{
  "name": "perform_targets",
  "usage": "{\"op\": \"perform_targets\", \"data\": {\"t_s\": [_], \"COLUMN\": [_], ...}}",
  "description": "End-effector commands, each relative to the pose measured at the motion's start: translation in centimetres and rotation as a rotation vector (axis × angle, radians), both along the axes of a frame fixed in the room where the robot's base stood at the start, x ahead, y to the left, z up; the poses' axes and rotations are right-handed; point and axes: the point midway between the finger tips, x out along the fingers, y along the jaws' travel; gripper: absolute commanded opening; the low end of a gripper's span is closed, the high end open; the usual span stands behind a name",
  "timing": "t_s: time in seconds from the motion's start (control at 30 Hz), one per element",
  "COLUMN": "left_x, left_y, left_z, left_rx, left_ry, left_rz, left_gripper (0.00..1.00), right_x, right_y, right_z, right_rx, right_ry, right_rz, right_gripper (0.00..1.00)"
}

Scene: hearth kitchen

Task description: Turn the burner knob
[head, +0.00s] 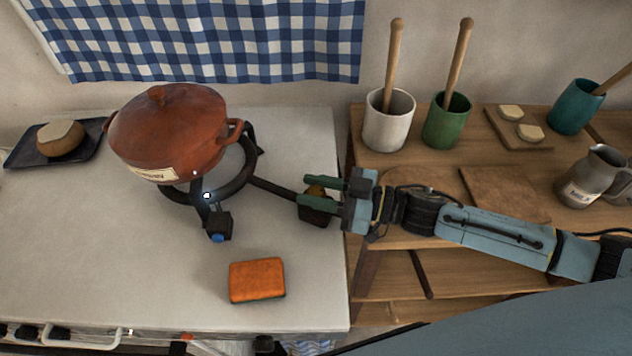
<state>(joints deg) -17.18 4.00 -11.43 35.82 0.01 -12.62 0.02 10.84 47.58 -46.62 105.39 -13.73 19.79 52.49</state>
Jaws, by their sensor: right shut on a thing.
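A black burner ring (242,178) sits on the pale worktop, with a rod running right to a dark box. A brownish burner knob (316,191) shows on that box. My right gripper (308,193) reaches in from the right, its two green fingers shut on the knob, one on each side. The fingers partly hide the knob, so its turn angle cannot be read. A lidded red-brown pot (168,132) stands at the ring's left side, covering part of it. My left gripper is not in view.
A small black block with a blue end (218,226) stands before the ring, near a bluish-white glow. An orange sponge (257,280) lies in front. A dark tray (22,157) holds a round loaf. Right, a wooden shelf unit (440,165) carries a white crock (388,125) and green cup (446,122).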

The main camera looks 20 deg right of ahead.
Motion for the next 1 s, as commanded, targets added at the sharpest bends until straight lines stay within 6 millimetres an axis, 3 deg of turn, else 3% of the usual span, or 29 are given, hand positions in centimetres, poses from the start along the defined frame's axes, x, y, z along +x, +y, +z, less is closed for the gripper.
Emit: {"op": "perform_targets", "data": {"t_s": [0.27, 0.6, 1.0], "left_x": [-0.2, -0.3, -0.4], "left_y": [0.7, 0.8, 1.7], "left_z": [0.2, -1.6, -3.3], "left_rx": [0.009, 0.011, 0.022], "left_ry": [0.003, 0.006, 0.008], "left_rz": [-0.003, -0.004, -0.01], "left_gripper": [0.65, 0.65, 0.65], "right_x": [0.4, 0.3, 0.2], "right_y": [-0.1, 0.0, 0.1], "right_z": [0.1, -0.2, 0.0], "right_rx": [-0.004, -0.001, 0.003], "right_ry": [-0.005, -0.004, -0.002], "right_rz": [0.263, 0.556, 0.753], "right_gripper": [0.09, 0.09, 0.09]}}
